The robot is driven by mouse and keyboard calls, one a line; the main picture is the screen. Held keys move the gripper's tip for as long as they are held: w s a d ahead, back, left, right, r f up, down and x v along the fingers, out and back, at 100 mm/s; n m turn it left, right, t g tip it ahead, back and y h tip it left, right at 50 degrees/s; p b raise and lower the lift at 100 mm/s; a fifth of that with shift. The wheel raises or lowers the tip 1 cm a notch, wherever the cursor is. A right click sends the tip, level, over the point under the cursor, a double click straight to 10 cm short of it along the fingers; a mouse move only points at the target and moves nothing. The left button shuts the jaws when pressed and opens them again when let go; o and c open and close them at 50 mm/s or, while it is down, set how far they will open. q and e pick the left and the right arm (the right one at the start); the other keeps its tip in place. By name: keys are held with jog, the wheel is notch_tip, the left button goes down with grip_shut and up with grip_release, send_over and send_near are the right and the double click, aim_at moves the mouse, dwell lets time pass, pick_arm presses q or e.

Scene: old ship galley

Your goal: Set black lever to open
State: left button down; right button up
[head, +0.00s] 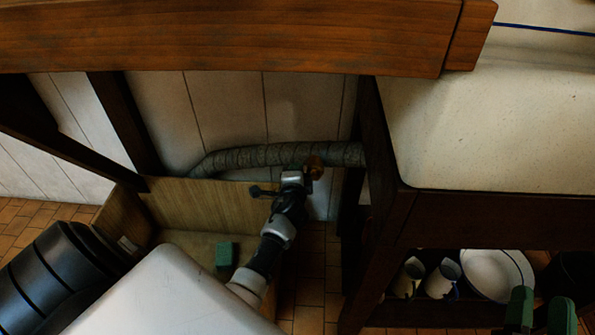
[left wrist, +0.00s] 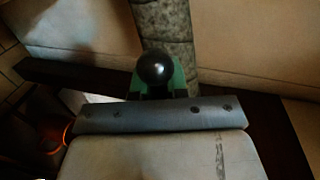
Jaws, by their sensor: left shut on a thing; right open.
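The black lever's round knob (left wrist: 153,67) shows in the left wrist view, held between the green fingertips of my left gripper (left wrist: 157,82). The rest of the lever is hidden behind the knob and gripper. In the head view my left gripper (head: 298,170) is at a brownish valve fitting (head: 315,167) on the wrapped pipe (head: 258,157); the lever cannot be made out there. My right gripper (head: 541,309) is open and empty at the lower right edge, in front of the lower shelf.
A wooden beam (head: 220,38) crosses the top of the head view. A sink (head: 480,130) stands on a dark frame at the right, with white mugs (head: 441,281) and a bowl (head: 497,274) below. A wooden crate (head: 210,205) holds a green block (head: 225,255).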

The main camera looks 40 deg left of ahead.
pick_arm(q)
jog(key=shift+r, duration=0.2)
pick_arm(e)
jog(key=shift+w+f+g, duration=0.15)
jog(key=shift+f+g, duration=0.35)
jog(key=shift+f, duration=0.05)
pick_arm(q)
jog(key=c, duration=1.1)
grip_release()
pick_arm(e)
jog(key=shift+d, duration=0.1)
pick_arm(q)
jog(key=shift+d, duration=0.1)
jog(key=shift+p+v, duration=1.15)
jog(key=shift+v, duration=4.15)
pick_arm(e)
notch_tip(320, 180, down, 6)
jog(key=d+g+h, duration=0.1)
jog(key=g+h, duration=0.1)
jog(key=g, duration=0.3)
jog(key=shift+s+d+g, duration=0.15)
jog(key=shift+s+g, duration=0.15)
jog(key=shift+s, duration=0.15)
jog(key=shift+f, duration=0.1)
